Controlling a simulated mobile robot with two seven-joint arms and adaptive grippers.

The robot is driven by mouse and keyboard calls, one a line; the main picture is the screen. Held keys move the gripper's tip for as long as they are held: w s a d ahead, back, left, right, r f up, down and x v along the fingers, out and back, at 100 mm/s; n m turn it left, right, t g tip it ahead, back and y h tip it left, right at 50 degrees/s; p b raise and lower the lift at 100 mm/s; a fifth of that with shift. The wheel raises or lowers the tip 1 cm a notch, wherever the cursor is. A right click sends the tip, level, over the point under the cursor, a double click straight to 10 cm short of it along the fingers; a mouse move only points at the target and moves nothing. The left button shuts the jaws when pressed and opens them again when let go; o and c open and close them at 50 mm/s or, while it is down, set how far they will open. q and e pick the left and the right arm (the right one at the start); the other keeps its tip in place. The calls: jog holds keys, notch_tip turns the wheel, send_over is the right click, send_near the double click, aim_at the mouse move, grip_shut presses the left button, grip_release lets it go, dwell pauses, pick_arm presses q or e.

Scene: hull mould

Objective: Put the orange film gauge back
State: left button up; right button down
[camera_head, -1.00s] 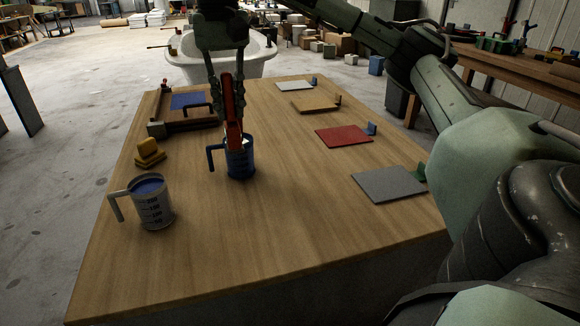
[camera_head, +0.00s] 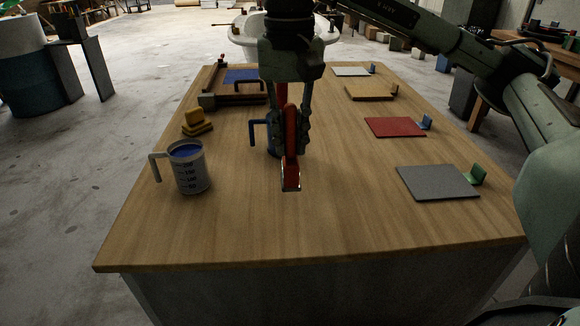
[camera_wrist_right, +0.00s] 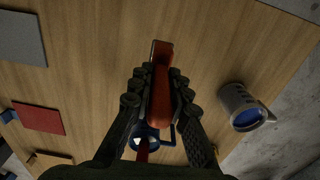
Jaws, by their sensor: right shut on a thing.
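The orange film gauge (camera_head: 291,135) is an orange-red bar with a metallic lower end. My right gripper (camera_head: 290,140) is shut on it and holds it nearly upright in the head view. In the right wrist view the gauge (camera_wrist_right: 161,95) lies between the fingers (camera_wrist_right: 160,90), its metallic end pointing up the picture. A blue mug (camera_head: 261,132) stands on the table just behind and left of the gauge, partly hidden by the gripper. Its rim also shows below the fingers in the wrist view (camera_wrist_right: 152,134). My left gripper is not in view.
A grey-white jug (camera_head: 190,174) with blue contents stands at the left. Grey (camera_head: 437,181), red (camera_head: 394,127) and tan (camera_head: 370,91) plates line the right. The table (camera_head: 330,220) is clear in front.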

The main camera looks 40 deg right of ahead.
aim_at(290, 160)
jog(key=shift+s+a+f, duration=0.3)
jog(key=shift+s+f, duration=0.05)
jog(key=shift+f, duration=0.15)
notch_tip(290, 160, down, 3)
jog(key=shift+f, duration=0.15)
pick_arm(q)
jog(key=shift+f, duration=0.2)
pick_arm(e)
jog(key=shift+f, duration=0.15)
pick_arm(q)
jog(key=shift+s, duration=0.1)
pick_arm(e)
jog(key=shift+f, duration=0.1)
jog(key=c, duration=1.8)
grip_release()
jog(key=o, duration=0.3)
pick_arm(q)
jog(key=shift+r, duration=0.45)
pick_arm(e)
jog(key=shift+o, duration=0.2)
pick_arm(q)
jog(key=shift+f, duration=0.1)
